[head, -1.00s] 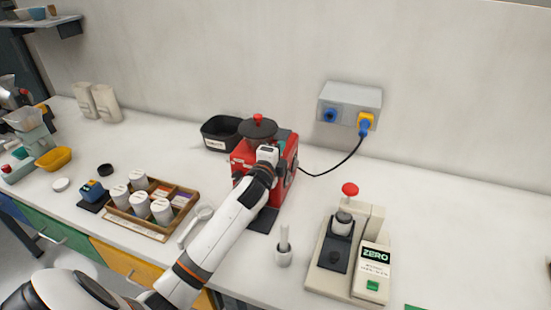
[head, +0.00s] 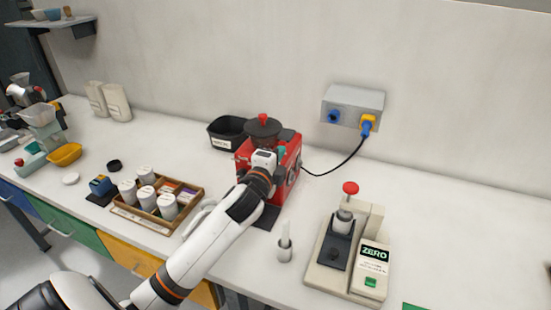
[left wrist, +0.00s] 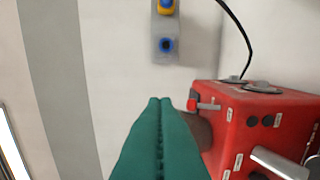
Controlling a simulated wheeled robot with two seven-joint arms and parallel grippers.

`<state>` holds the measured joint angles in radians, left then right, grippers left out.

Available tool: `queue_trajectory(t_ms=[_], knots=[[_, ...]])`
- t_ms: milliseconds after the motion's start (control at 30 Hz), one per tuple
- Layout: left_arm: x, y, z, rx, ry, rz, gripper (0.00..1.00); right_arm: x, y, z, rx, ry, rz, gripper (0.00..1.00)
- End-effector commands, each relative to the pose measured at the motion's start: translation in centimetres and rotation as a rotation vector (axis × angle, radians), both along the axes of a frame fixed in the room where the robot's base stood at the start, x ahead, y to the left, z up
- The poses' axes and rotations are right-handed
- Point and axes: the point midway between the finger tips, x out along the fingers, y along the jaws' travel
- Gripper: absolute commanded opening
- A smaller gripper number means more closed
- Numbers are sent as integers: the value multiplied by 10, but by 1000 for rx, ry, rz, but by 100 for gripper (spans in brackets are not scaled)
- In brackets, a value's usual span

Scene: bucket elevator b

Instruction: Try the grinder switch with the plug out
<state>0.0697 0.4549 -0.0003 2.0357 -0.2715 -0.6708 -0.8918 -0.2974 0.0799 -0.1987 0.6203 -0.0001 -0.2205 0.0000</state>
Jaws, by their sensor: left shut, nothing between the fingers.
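The red grinder (head: 287,176) with a dark hopper and red knob stands on the bench. It fills the right of the left wrist view (left wrist: 255,125). Its red switch lever (left wrist: 207,106) sticks out beside my fingertips; I cannot tell whether they touch. My left gripper (left wrist: 159,102) is shut and empty, its green fingers together; in the head view it is mostly hidden behind my wrist. The blue plug (head: 366,127) sits in the yellow socket of the grey wall box (head: 352,103), its black cord (head: 335,170) running to the grinder. My right gripper is out of view.
A black bin (head: 228,133) stands behind the grinder to the left. A wooden tray (head: 190,211) of white jars lies left of my arm. A small white pot with a pestle (head: 285,250) and a beige ZERO device (head: 325,277) stand at front right. The far right bench is clear.

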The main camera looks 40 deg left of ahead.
Motion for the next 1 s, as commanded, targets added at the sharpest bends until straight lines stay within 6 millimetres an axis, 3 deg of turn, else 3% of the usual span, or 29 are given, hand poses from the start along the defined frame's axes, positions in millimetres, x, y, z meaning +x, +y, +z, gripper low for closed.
queue_trajectory(t_ms=[100, 267, 467, 1000], knots=[[-13, -4, 6, 0, -1, -2, 0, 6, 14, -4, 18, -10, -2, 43], [-21, -5, 11, -1, -1, -2, 0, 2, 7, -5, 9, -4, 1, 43], [-21, -5, 12, -1, 0, -1, 0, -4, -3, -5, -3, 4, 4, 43], [-21, -6, 11, -1, 0, -1, 0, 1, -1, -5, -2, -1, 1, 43]])
